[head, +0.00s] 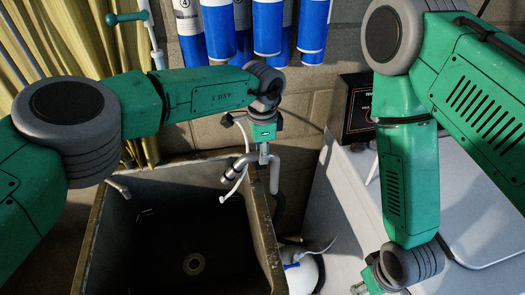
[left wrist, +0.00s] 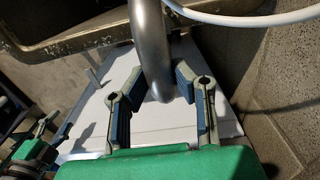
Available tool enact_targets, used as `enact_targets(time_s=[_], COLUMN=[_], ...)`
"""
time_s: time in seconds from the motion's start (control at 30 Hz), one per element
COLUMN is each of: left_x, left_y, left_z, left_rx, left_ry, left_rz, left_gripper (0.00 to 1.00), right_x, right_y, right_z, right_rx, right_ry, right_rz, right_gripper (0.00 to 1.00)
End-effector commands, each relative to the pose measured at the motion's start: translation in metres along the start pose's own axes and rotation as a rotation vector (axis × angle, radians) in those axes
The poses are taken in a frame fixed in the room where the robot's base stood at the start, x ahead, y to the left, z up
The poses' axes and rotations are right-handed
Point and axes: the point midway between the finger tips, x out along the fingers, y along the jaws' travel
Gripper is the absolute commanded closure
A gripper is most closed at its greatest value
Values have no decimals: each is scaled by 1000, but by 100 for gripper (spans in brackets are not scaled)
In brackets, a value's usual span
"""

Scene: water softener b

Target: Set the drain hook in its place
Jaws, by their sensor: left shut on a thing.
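The drain hook is a curved grey metal pipe (head: 274,178) with a thin white tube (head: 236,184). It hangs at the sink's back right corner in the head view, with its bent end over the basin and its straight leg by the wall outside the rim. I cannot tell whether it touches the rim. My left gripper (head: 264,151) is shut on it from above. In the left wrist view the hook (left wrist: 152,45) passes between the fingers (left wrist: 160,88). My right gripper (head: 366,285) is at the bottom edge of the head view, partly cut off, away from the hook.
The dark sink (head: 155,240) with a round drain (head: 194,264) fills the lower left. A white softener cabinet (head: 345,215) stands to its right, with a dark box (head: 355,108) behind. Blue filters (head: 268,25) hang on the wall. A white round container (head: 301,272) sits between sink and cabinet.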

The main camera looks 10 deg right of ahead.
Motion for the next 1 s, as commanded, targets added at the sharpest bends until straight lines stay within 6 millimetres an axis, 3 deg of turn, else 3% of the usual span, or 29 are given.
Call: enact_targets(time_s=[1.0], left_x=[31], left_y=[0], left_z=[0], left_rx=[1], left_ry=[0], left_rz=[0], left_gripper=[100], right_x=[18], right_y=[0], right_z=[1], right_rx=[0], right_ry=[0], right_rz=[0], right_gripper=[60])
